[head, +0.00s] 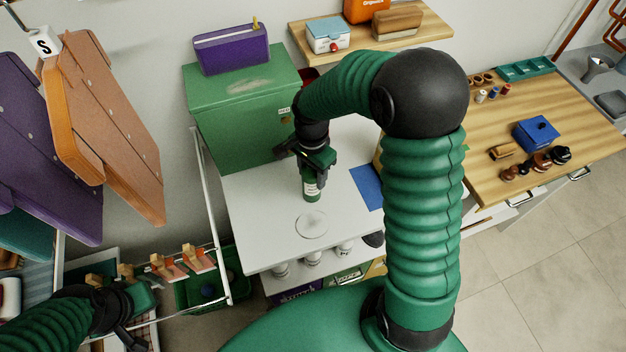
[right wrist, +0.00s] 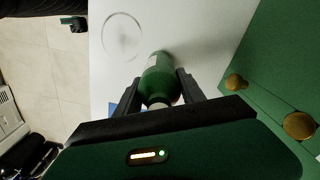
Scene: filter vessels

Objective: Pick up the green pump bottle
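The green pump bottle (head: 312,190) stands upright on the white table, with a pale label facing the head camera. Its top is hidden by my right gripper (head: 311,167), which comes down over it from above. In the right wrist view the green bottle (right wrist: 157,82) is between the two dark fingers of my right gripper (right wrist: 159,88). The fingers are apart on either side of it, and a firm hold does not show. My left gripper (head: 137,325) is at the lower left, away from the bottle, and its fingers are partly cut off.
The white table (head: 260,220) bears a round outline (head: 312,224) in front of the bottle and a blue sheet (head: 367,187) to the right. A large green box (head: 235,125) stands close behind and left. A wooden counter (head: 485,165) is at the right.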

